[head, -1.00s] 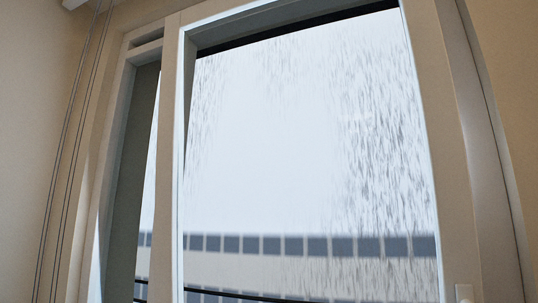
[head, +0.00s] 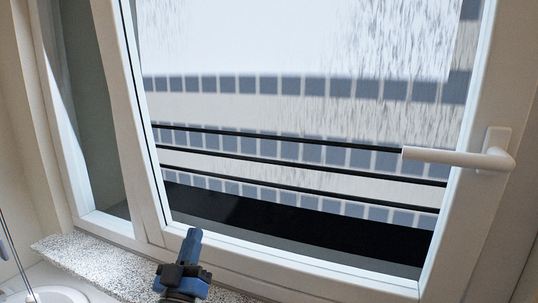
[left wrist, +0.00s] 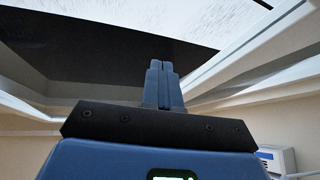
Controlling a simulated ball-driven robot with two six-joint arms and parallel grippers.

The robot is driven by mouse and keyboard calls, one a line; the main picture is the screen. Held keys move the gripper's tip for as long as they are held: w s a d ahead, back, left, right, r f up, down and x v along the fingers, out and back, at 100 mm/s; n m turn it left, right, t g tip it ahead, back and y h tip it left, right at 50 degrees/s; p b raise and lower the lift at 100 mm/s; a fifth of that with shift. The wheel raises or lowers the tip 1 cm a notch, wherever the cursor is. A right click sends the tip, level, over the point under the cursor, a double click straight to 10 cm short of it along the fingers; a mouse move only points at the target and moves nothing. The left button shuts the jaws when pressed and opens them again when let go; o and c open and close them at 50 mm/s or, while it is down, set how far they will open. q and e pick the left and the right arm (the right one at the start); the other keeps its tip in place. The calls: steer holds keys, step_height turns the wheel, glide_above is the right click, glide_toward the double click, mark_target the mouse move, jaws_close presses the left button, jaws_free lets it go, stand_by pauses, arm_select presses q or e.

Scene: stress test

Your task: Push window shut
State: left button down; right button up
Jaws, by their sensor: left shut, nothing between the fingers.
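The window (head: 300,277) has a white frame and a large streaked pane, and fills most of the head view. Its white handle (head: 455,157) is on the right side and lies level, pointing left. I cannot tell from here how far the sash stands from its frame. My blue left gripper (head: 194,236) is at the bottom, in front of the lower left part of the sash. Its fingers are together and empty, as the left wrist view (left wrist: 162,68) also shows. Whether the fingertips touch the frame is unclear. My right gripper is not in view.
A speckled stone sill (head: 95,268) runs below the window. A narrow side pane (head: 88,110) is to the left. A white rounded object (head: 60,295) is at the lower left corner. A white box with blue marks (left wrist: 278,160) shows in the left wrist view.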

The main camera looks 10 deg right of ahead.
arm_select(q)
steer(key=d+r+t+h, duration=0.1)
steer(key=d+r, duration=0.2)
steer(key=r, duration=0.7)
steer(key=d+r+h, duration=0.2)
steer(key=d+r, duration=0.1)
steer(key=r, duration=0.7)
steer(key=n+h, duration=0.2)
glide_toward(236, 17)
step_height(236, 17, up, 6)
steer(key=s+d, duration=0.2)
steer(key=d, duration=0.1)
steer(key=s+a+r+n+g+y, duration=0.2)
steer(key=s+a+r+n+g, duration=0.1)
steer(key=s+r+n+g, duration=0.65)
steer(key=w+d+r+t+p, duration=0.1)
steer(key=w+d+p, duration=0.5)
steer(key=w, duration=0.3)
steer(key=shift+w+d+r, duration=0.25)
steer(key=shift+w+d, duration=0.15)
steer(key=shift+d, duration=0.3)
steer(key=shift+n+t, duration=0.25)
